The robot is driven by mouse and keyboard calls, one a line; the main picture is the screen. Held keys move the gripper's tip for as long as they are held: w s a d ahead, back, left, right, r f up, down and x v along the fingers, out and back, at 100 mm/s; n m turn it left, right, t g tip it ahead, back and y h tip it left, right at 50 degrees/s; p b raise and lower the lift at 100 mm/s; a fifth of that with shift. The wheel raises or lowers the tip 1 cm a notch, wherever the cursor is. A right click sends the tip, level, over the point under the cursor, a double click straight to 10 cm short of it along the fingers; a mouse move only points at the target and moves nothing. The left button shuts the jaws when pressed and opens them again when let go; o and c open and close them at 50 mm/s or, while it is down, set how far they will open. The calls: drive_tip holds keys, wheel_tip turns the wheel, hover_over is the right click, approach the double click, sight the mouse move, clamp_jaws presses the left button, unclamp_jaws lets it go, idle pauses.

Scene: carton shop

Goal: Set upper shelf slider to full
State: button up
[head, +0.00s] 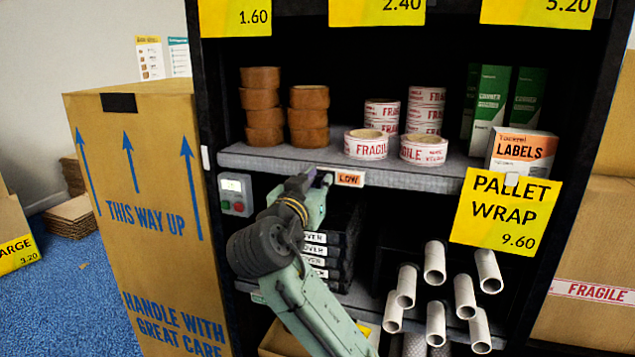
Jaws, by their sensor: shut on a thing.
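The upper shelf slider (349,179) is a small white tag reading LOW in orange letters, at the front edge of the upper shelf (265,155), left of the shelf's middle. My gripper (324,178) reaches up from below and is shut at the tag's left end. The arm hides part of the shelf edge to the left of the tag, and the exact grip on the slider is small and partly hidden.
Brown tape rolls (309,115), FRAGILE tape rolls (366,144) and a LABELS box (522,150) stand on the upper shelf. A PALLET WRAP sign (505,210) hangs at the right. A switch box (237,194) is left of my arm. White tubes (435,263) stick out below.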

sight(351, 178)
clamp_jaws()
drive_tip(key=d, duration=0.1)
drive_tip(key=s+d, duration=0.1)
drive_tip(key=d, duration=0.1)
drive_tip(key=d+b, duration=0.1)
drive_tip(key=d, duration=0.1)
drive_tip(key=shift+s+d, duration=0.2)
drive_tip(key=shift+s, duration=0.15)
drive_tip(key=o, duration=0.7)
unclamp_jaws()
drive_tip(key=shift+d, duration=0.15)
drive_tip(key=shift+o, duration=0.3)
drive_tip(key=shift+s, duration=0.1)
